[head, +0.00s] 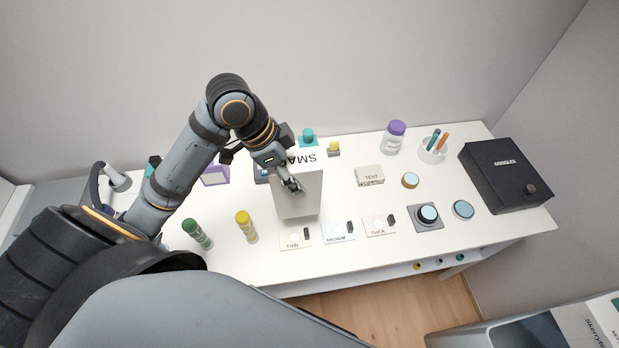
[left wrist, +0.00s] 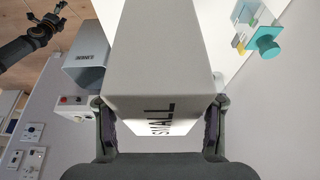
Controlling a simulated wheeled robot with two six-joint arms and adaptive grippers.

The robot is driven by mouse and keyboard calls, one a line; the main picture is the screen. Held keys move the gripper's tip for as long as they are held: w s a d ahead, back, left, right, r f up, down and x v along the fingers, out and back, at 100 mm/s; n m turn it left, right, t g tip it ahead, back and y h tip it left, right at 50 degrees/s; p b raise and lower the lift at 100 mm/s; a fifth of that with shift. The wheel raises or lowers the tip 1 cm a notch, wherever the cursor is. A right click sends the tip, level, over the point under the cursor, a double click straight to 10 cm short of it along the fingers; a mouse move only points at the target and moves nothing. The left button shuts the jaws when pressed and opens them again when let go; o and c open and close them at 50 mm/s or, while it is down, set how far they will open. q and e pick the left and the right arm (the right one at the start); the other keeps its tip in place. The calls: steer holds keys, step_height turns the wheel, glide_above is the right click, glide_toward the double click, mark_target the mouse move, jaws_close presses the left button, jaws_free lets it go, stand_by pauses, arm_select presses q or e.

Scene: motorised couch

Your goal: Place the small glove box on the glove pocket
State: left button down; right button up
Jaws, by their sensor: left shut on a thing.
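The small glove box (head: 299,197) is a pale grey box with "SMALL" lettering, partly visible in the head view. My left gripper (head: 294,186) is shut on it, over the middle of the white table. In the left wrist view the box (left wrist: 165,50) fills the centre between the two dark fingers, with "SMALL" on its near end. I cannot tell from the head view whether the box touches the table. I cannot make out the glove pocket in either view. My right gripper (left wrist: 48,24) shows small at the top left of the left wrist view; its jaws are unclear.
Thin, medium and thick cards (head: 338,233) lie in front of the box. Green (head: 197,233) and yellow (head: 246,226) tubes are to its left. A test box (head: 369,175), pen cup (head: 433,149) and black case (head: 505,174) stand to the right. A grey bin (left wrist: 88,70) shows in the wrist view.

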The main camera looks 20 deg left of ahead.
arm_select(q)
steer(key=w+f, duration=0.6)
steer(key=f, duration=0.4)
steer(key=shift+w+d+p, duration=0.4)
steer(key=shift+c, duration=2.4)
jaws_free()
steer(key=shift+o, duration=0.3)
steer(key=v, duration=1.1)
steer(key=shift+s+a+r, duration=0.1)
steer(key=shift+r, duration=0.5)
